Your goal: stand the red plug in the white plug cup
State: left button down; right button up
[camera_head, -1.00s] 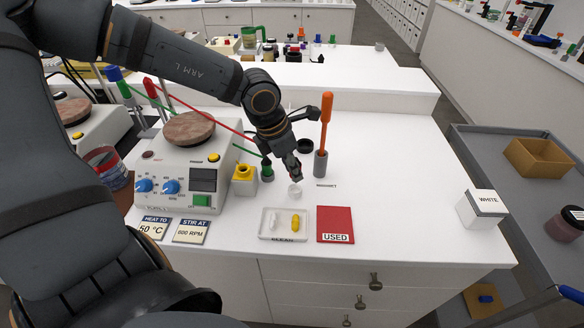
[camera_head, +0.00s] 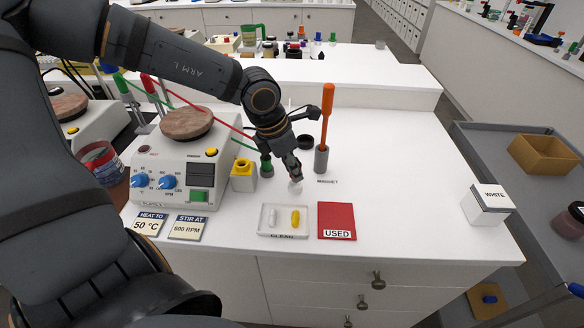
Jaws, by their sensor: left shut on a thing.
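My right gripper is not in view.
A grey holder (camera_head: 321,160) with an orange-handled tool stands close right. A white tray (camera_head: 262,233) and red mat (camera_head: 337,220) lie in front.

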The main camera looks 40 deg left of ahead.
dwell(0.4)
pick_arm(q)
jog(key=shift+b, duration=0.3)
dwell(1.0)
jog(key=shift+f+b, duration=1.4)
jog(key=shift+b, duration=0.35)
jog(key=c, duration=1)
grip_release()
